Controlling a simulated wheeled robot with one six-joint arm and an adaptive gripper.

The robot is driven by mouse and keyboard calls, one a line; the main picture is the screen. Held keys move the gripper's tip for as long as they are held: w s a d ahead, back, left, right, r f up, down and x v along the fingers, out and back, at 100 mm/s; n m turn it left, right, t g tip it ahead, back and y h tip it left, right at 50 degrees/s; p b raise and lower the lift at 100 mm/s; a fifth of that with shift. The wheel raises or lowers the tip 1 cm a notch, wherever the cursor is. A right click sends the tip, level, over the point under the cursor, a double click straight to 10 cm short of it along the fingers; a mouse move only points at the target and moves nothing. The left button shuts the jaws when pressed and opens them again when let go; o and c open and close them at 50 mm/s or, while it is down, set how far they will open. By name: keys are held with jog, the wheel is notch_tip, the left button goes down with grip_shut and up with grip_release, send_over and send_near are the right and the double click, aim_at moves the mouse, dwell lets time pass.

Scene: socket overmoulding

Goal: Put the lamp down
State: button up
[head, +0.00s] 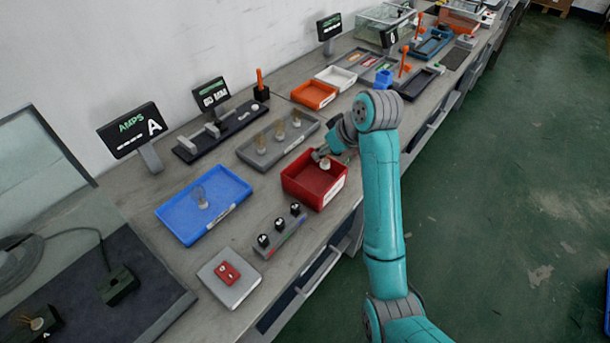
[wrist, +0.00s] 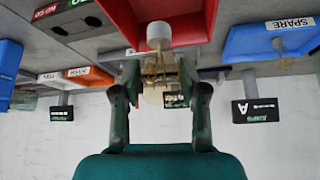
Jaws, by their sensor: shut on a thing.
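A lamp with a white cap and a clear amber bulb shows in the wrist view (wrist: 159,36). My gripper (wrist: 161,84) is shut on its bulb, with one finger on each side. In the head view my gripper (head: 321,155) is at the red bin (head: 302,189), and the lamp's white cap (head: 325,164) shows just below it, over the bin's opening. The cap points away from my gripper. I cannot tell whether the lamp touches the bin's floor.
A grey tray (head: 247,159) with several lamps lies behind the red bin. A blue tray (head: 176,220) holds one lamp to the left. A block with three black knobs (head: 279,225) stands in front. Orange (head: 314,94) and white trays (head: 336,78) lie farther along the bench.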

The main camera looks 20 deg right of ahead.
aim_at(327, 164)
jog(key=f, duration=0.6)
jog(key=shift+w+a+f, duration=0.15)
jog(key=shift+w, duration=0.05)
jog(key=shift+f, duration=1.85)
jog(key=o, duration=1)
jog(key=shift+f, duration=0.1)
jog(key=v, duration=1.2)
